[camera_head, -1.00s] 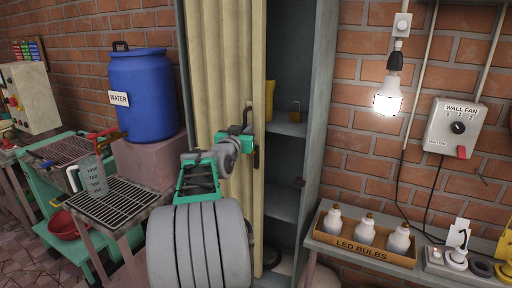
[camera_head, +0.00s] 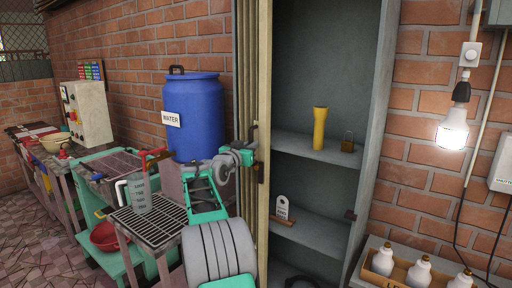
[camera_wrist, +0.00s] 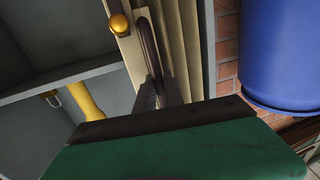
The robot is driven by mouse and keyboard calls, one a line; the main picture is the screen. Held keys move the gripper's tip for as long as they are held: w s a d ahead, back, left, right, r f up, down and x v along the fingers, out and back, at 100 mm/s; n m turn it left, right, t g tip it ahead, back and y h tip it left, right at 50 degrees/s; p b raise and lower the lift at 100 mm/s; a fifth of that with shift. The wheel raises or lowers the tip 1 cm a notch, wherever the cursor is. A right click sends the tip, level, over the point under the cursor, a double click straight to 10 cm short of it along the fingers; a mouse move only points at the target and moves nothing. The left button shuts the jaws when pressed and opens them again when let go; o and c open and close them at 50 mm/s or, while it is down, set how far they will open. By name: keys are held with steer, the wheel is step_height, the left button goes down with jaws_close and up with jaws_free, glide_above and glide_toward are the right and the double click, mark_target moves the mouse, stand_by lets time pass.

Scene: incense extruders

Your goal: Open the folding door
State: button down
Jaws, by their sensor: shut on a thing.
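The cream folding door (camera_head: 264,60) is bunched into narrow pleats at the left side of the grey cabinet (camera_head: 382,100), leaving most of the front open. In the wrist view its pleats (camera_wrist: 188,40) run upward beside a dark looped handle (camera_wrist: 148,45). My gripper (camera_wrist: 160,90) is shut on this handle, with its fingers on either side of the loop's lower part. In the head view my gripper (camera_head: 252,148) is at the door's leading edge, its fingertips partly hidden. A brass knob (camera_wrist: 119,25) is beside the handle.
Inside the cabinet, a yellow flashlight (camera_head: 319,128) and a padlock (camera_head: 348,142) stand on a shelf. A blue water barrel (camera_head: 193,115) stands close left of the door and my arm.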

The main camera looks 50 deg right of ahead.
steer(key=c, duration=1.5)
jaws_free()
steer(key=shift+o, duration=0.2)
steer(key=b+v, duration=0.2)
steer(key=v, duration=0.6)
